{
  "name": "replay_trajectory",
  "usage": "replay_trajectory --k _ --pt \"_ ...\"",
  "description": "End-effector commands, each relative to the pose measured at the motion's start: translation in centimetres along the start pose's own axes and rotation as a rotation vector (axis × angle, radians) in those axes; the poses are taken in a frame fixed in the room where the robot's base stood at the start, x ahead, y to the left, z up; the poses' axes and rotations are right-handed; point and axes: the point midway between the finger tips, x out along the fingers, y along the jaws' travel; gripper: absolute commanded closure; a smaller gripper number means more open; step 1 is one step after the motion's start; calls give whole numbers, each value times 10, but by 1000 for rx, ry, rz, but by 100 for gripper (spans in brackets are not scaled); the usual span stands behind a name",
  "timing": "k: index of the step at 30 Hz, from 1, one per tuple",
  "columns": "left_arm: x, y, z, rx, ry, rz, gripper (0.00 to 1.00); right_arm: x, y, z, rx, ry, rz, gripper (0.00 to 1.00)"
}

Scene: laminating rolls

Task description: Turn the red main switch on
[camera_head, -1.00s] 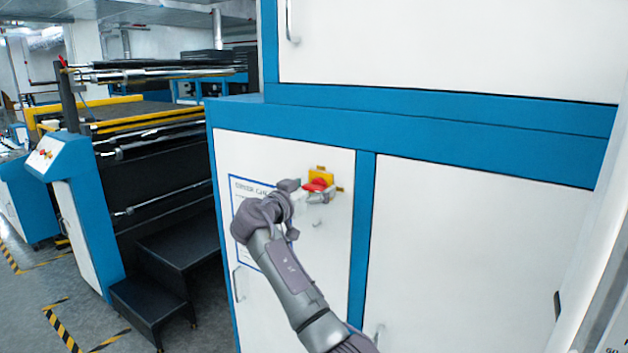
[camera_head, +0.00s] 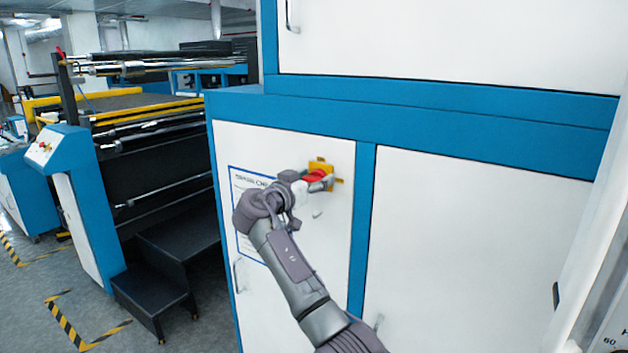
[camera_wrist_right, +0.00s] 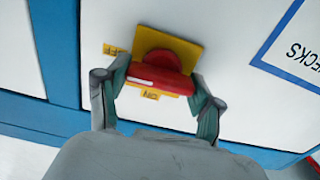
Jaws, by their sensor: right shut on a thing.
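The red main switch (camera_head: 315,176) sits on a yellow plate (camera_head: 328,185) on the white door of a blue-framed cabinet. In the right wrist view the red switch (camera_wrist_right: 160,73) is a round knob with a bar across it, on the yellow plate (camera_wrist_right: 188,52). My left gripper is in neither view.
A white notice with a blue border (camera_head: 240,185) is on the door left of the switch. A door handle (camera_head: 238,274) sticks out lower down. Black steps (camera_head: 160,290) and a roller machine (camera_head: 160,150) stand at the left. Grey floor is open there.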

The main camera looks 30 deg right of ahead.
Motion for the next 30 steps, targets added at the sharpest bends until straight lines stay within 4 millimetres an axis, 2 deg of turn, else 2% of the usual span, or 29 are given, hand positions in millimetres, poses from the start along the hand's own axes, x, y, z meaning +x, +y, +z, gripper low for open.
replay_trajectory --k 8,15,30 --pt "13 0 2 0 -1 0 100 0 -1 1 -153 1 -1 69" --pt "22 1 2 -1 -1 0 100 0 -2 1 -372 1 -1 69" --pt "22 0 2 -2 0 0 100 0 -4 0 -848 2 -1 69"
